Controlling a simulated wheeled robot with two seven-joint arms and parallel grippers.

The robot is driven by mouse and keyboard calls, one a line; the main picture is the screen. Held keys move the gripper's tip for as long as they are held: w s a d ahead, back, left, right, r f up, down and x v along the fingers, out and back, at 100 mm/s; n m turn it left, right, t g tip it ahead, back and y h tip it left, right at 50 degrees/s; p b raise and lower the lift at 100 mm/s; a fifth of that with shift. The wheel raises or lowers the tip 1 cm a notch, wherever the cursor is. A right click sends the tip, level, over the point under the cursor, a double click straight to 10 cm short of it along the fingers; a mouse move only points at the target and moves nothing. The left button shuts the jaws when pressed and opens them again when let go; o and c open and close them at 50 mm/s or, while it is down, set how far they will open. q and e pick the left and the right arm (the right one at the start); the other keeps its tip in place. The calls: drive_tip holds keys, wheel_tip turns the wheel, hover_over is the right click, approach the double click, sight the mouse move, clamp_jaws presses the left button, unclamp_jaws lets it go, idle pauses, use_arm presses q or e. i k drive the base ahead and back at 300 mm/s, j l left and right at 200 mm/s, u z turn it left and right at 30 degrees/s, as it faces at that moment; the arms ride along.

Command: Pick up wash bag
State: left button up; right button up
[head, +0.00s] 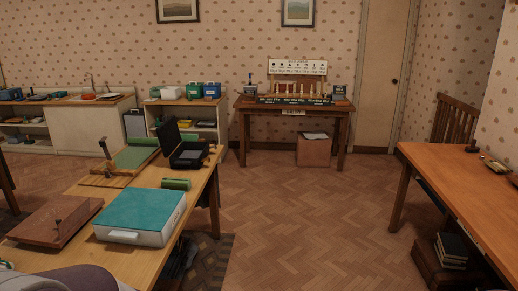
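I cannot clearly make out a wash bag in the head view. A rounded grey-purple shape (65,281) with a pale edge is cut off by the bottom left of the picture, over the near end of the left table (150,262). I cannot tell what it is. Neither of my grippers shows in this view.
The left table holds a teal-topped white case (143,214), a brown wooden box (55,220), a green roll (176,184) and an open black case (187,150). A wooden table (450,185) stands right. The parquet floor (310,215) between is clear.

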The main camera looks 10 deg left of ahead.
sight(171, 183)
drive_tip(key=i, duration=2.5)
